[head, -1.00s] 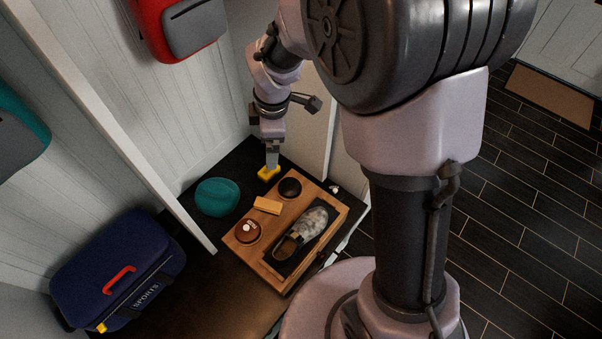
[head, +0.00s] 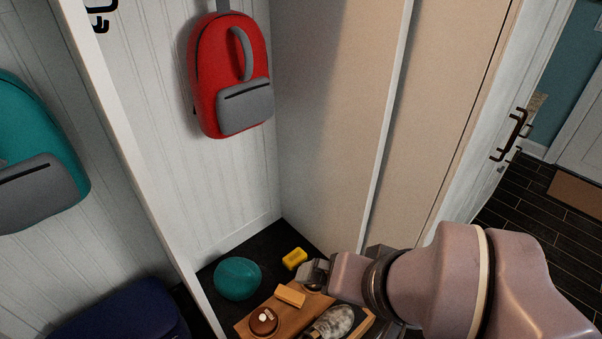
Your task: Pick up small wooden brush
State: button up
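A small light-wood block (head: 290,295), which looks like the small wooden brush, lies on the wooden tray (head: 246,327). Its bristles cannot be made out. My gripper (head: 308,273) is over the far right part of the tray, just right of and beyond the block, apparently apart from it. The arm comes in from the right. The fingers are small and dark here, so their opening cannot be told. My gripper covers most of a dark round item on the tray.
The tray also holds a brown round tin (head: 264,321) and a grey mottled shoe (head: 334,322), cut off below. A yellow block (head: 294,258) and a teal round item (head: 238,278) lie beyond the tray. A red backpack (head: 231,78) hangs above. A pale panel (head: 325,120) stands behind the arm.

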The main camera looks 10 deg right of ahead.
aim_at(286, 293)
jog(key=i+l+u, duration=0.1)
jog(key=u, duration=0.3)
jog(key=l+u, duration=0.3)
jog(key=u, duration=0.15)
jog(key=i+l+u, duration=0.1)
jog(key=l+u, duration=0.15)
jog(key=u, duration=0.15)
jog(key=l+u, duration=0.25)
jog(key=u, duration=0.15)
